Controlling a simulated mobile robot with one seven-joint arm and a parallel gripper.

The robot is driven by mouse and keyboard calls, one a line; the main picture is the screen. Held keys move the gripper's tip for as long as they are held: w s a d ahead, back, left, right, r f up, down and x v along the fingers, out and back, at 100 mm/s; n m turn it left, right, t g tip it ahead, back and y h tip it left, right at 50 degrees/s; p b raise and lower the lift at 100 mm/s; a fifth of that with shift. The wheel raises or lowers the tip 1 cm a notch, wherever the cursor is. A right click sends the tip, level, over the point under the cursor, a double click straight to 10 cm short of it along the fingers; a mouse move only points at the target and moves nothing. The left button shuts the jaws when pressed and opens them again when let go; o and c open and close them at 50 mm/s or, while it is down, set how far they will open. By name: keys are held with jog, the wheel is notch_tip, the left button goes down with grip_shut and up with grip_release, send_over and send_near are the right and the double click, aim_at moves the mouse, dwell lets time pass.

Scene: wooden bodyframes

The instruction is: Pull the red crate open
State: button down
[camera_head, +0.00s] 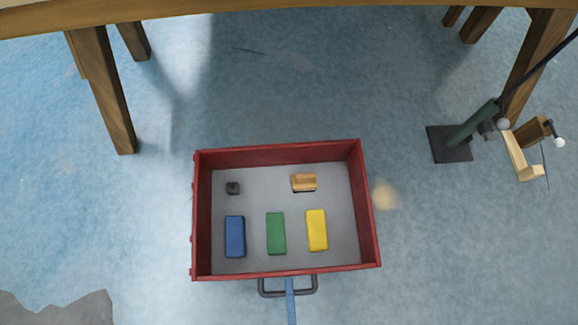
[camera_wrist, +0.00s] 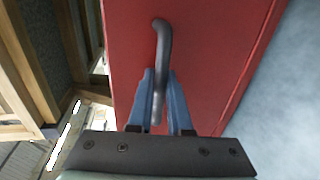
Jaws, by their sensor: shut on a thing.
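The red crate (camera_head: 285,274) is an open box with a grey floor, seen from above in the head view. Its red front face (camera_wrist: 215,60) fills much of the wrist view. A dark bar handle (camera_head: 302,292) sticks out from the front; it also shows in the wrist view (camera_wrist: 163,45). My gripper (camera_wrist: 160,85) has its two blue fingers on either side of the handle bar, shut on it. In the head view only a blue part of my gripper (camera_head: 290,285) shows at the handle.
Inside the crate lie a blue block (camera_head: 235,236), a green block (camera_head: 276,233), a yellow block (camera_head: 317,230), an orange-brown piece (camera_head: 304,182) and a small dark piece (camera_head: 232,188). A wooden table (camera_head: 250,7) stands behind. A dark stand (camera_head: 455,143) is at right. Blue floor surrounds the crate.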

jog(key=shift+s+d, duration=0.1)
jog(key=shift+s, duration=0.15)
jog(key=c, duration=1.1)
grip_release()
jog(key=shift+c, duration=0.2)
jog(key=p+v, duration=0.2)
jog(key=v, duration=1.1)
